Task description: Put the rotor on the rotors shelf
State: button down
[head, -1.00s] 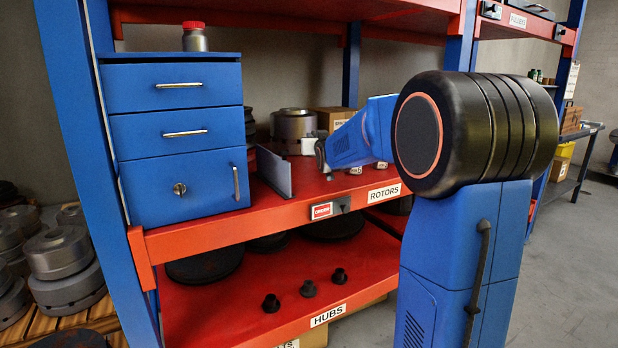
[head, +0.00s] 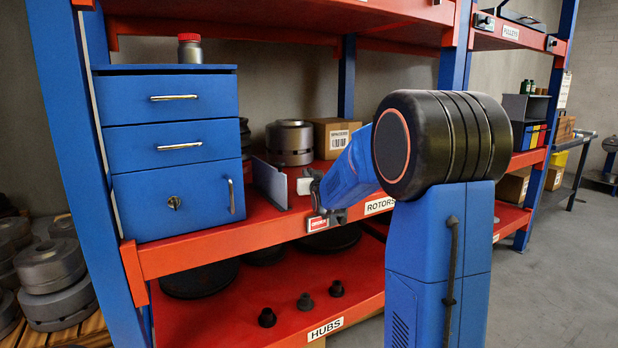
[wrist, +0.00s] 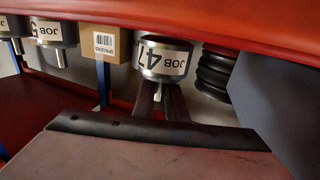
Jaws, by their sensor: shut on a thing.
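The rotor (wrist: 165,57) is a silver cylinder with a white JOB 47 label, upside down in the wrist view. My gripper (wrist: 161,98) is shut on its short shaft. In the head view my gripper (head: 314,186) is over the front part of the rotors shelf (head: 258,226), right of a grey divider (head: 270,184). A small white patch shows beside my gripper there, but the rotor's body is hard to make out. I cannot tell whether the rotor touches the shelf. The ROTORS label (head: 379,204) is on the red front edge.
A blue drawer cabinet (head: 175,190) stands left of the divider. A large silver part (head: 290,142) and a cardboard box (head: 333,136) stand at the back. Other labelled rotors (wrist: 56,31) stand at the left in the wrist view. A shelf deck is above.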

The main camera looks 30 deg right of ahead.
jog(key=shift+f, duration=0.2)
jog(key=shift+f, duration=0.1)
jog(key=c, duration=1.8)
grip_release()
jog(key=shift+f, duration=0.1)
jog(key=shift+s, duration=0.1)
jog(key=v, duration=1.2)
jog(key=s+a+f+n+g+y, duration=0.1)
jog(key=s+a+f+g, duration=0.3)
jog(key=s, duration=0.9)
jog(key=s+a+f+n+g+y, duration=0.1)
jog(key=s+a+f+g, duration=0.3)
jog(key=s, duration=1)
jog(key=s+a+f+n+g+y, duration=0.1)
jog(key=s+a+f+g+y, duration=0.2)
jog(key=s+a+f, duration=0.4)
jog(key=s+a+g, duration=0.1)
jog(key=s+a, duration=0.3)
jog(key=s, duration=0.3)
jog(key=shift+g, duration=0.3)
